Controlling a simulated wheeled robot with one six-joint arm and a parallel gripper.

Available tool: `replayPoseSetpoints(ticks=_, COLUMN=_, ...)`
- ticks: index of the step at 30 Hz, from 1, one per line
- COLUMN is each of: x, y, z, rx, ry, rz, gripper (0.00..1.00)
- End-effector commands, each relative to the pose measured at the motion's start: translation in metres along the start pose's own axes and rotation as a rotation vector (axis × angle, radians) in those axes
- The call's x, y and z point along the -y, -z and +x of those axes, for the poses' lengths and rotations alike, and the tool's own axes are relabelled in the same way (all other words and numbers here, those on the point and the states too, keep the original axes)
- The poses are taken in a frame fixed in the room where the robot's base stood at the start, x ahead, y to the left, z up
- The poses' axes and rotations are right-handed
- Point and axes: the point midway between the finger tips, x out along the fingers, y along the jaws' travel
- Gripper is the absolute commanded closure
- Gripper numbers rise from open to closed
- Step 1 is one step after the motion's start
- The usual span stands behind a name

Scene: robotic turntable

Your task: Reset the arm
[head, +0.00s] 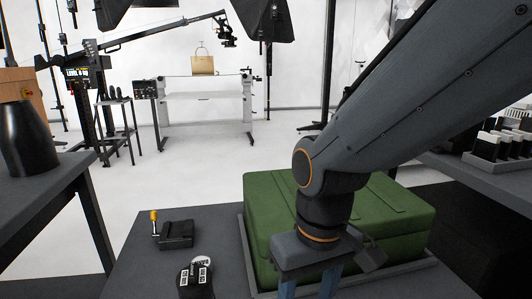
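My arm comes in from the upper right and bends down at an orange-ringed joint. My gripper (308,289) points down at the bottom edge, in front of the green case (390,210). Its two blue-grey fingers stand apart, with nothing seen held between them. The fingertips are cut off by the frame edge, so whether they touch anything below is hidden.
The green case sits in a grey tray (246,262) on a dark table (135,262). A black device with a yellow knob (174,233) and another black device (196,279) lie left. A dark vase (28,140) stands on the left table. White floor (190,175) lies beyond.

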Motion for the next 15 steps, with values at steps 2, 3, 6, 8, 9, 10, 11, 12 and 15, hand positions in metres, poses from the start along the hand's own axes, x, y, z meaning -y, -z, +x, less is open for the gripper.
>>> replayPoseSetpoints(ticks=2, x=-0.005, y=-0.003, z=-0.014, rx=0.002, ry=-0.004, rz=0.02, gripper=0.5)
replayPoseSetpoints(ticks=3, x=-0.008, y=-0.003, z=-0.018, rx=0.002, ry=-0.006, rz=0.031, gripper=0.5)
replayPoseSetpoints(ticks=6, x=-0.016, y=-0.005, z=-0.031, rx=0.002, ry=-0.01, rz=0.06, gripper=0.5)
replayPoseSetpoints(ticks=8, x=-0.021, y=-0.006, z=-0.04, rx=0.002, ry=-0.013, rz=0.08, gripper=0.5)
replayPoseSetpoints(ticks=9, x=-0.025, y=-0.008, z=-0.046, rx=0.003, ry=-0.015, rz=0.095, gripper=0.5)
replayPoseSetpoints(ticks=10, x=-0.028, y=-0.009, z=-0.052, rx=0.003, ry=-0.016, rz=0.106, gripper=0.5)
replayPoseSetpoints(ticks=11, x=-0.032, y=-0.01, z=-0.057, rx=0.003, ry=-0.018, rz=0.119, gripper=0.5)
replayPoseSetpoints(ticks=12, x=-0.036, y=-0.012, z=-0.065, rx=0.003, ry=-0.02, rz=0.135, gripper=0.5)
replayPoseSetpoints(ticks=15, x=-0.049, y=-0.017, z=-0.083, rx=0.004, ry=-0.026, rz=0.177, gripper=0.5)
